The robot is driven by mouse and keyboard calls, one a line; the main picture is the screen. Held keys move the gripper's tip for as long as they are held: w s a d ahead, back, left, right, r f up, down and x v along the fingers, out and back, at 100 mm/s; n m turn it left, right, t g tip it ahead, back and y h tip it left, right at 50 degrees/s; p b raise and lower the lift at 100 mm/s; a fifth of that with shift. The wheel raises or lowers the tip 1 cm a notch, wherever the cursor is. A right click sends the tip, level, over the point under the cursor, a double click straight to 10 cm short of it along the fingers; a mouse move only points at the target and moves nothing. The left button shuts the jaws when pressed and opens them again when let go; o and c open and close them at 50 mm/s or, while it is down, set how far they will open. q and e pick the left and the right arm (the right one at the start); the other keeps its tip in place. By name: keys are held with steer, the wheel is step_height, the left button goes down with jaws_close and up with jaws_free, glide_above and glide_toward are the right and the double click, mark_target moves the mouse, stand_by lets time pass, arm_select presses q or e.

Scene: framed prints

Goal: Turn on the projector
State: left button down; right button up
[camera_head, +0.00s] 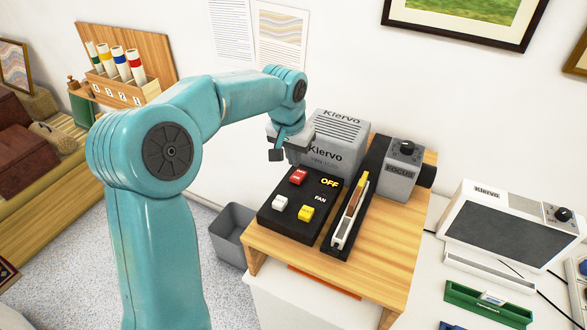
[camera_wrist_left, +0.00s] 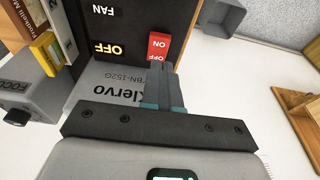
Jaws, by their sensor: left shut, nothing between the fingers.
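The projector (camera_head: 337,135) is a grey box marked Klervo on a wooden stand, with a black control panel (camera_head: 275,222) in front. The panel holds a red rocker switch (camera_head: 298,177), a white switch (camera_head: 280,202) and a yellow switch (camera_head: 306,213). Yellow OFF lettering and white FAN lettering show on it. In the left wrist view the red switch (camera_wrist_left: 158,46) is marked ON and OFF. My left gripper (camera_wrist_left: 157,66) is shut and empty, its tips at the switch's OFF end; I cannot tell if they touch. My right gripper is not in view.
A slide tray (camera_head: 349,214) runs along the panel's right side, beside a grey FOCUS unit (camera_head: 401,170). A second Klervo device (camera_head: 507,228) stands on the white table at right. A grey bin (camera_head: 235,226) is on the floor left of the stand.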

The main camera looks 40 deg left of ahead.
mark_target(296, 178)
arm_select(q)
steer(key=f, duration=0.3)
steer(key=shift+s+d+f, duration=0.1)
steer(key=shift+d+f, duration=0.15)
steer(key=shift+f, duration=0.05)
steer(key=shift+s+a+f, duration=0.1)
steer(key=shift+f, duration=0.25)
